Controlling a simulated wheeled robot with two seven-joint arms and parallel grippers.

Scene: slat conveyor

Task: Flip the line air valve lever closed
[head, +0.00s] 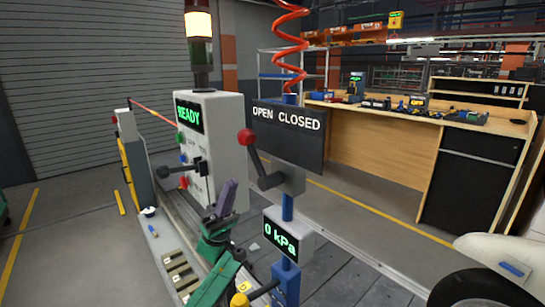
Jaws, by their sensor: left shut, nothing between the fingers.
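The air valve lever is a dark arm with a red ball knob (246,137), tilted up and to the left from its pivot on the grey valve body (291,180). The knob is at the left edge of the dark sign (288,135) reading OPEN at left and CLOSED at right. A gauge (281,240) below on the blue pipe reads 0 kPa. My left gripper (228,185), with purple fingers on a green wrist, is shut and empty, below and left of the lever and apart from it in the picture. My right gripper is out of view.
A grey control box (212,135) showing READY stands just left of the lever, with a black-knobbed handle (165,172) jutting left. A lit stack light (199,30) tops it. The slat conveyor (160,240) runs below. A wooden workbench (385,150) stands behind at right.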

